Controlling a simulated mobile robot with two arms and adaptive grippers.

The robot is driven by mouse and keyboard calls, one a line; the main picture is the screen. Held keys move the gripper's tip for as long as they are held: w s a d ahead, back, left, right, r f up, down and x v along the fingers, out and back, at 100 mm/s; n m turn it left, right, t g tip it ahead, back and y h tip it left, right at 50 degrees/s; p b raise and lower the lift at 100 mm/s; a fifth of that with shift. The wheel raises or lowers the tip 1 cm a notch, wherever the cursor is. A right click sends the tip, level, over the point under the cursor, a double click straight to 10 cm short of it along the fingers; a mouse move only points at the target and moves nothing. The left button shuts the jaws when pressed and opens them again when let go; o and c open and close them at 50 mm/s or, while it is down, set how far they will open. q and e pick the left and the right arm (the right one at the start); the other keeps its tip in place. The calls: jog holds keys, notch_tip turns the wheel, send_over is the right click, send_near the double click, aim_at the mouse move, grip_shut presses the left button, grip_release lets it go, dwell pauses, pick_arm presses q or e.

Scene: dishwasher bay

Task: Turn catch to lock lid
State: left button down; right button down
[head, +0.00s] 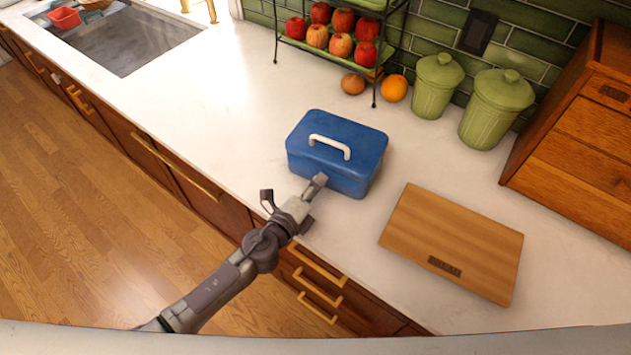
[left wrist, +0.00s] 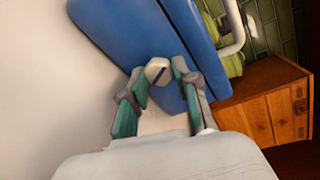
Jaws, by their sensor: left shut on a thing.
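A blue box (head: 330,170) with a blue lid (head: 355,138) and white handle (head: 330,146) stands on the counter; the lid looks closed. In the left wrist view the blue box (left wrist: 120,35) and lid (left wrist: 190,25) meet at a seam. A small whitish catch (left wrist: 156,70) with a dark slanted line sits on the front, between my fingertips. My left gripper (head: 318,181) reaches the box's near side and is shut on the catch. It hides the catch in the head view. The left wrist view shows the gripper (left wrist: 161,78) fingers on both sides of the catch. My right gripper is not in view.
A wooden cutting board (head: 455,240) lies right of the box. Behind are a fruit rack (head: 335,55), an orange (head: 395,88), green canisters (head: 495,108) and a wooden cabinet (head: 580,130). A sink (head: 125,40) is at upper left. The counter left of the box is clear.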

pick_arm(q)
jog(key=m+p, duration=0.1)
jog(key=m, duration=0.3)
jog(key=shift+f+y, duration=0.1)
jog(key=shift+y, duration=0.3)
jog(key=shift+m, duration=0.4)
jog(key=c, duration=0.9)
grip_release()
jog(key=shift+o, duration=0.2)
jog(key=shift+s, duration=0.1)
jog(key=v, duration=1.2)
jog(key=shift+d+f, duration=0.15)
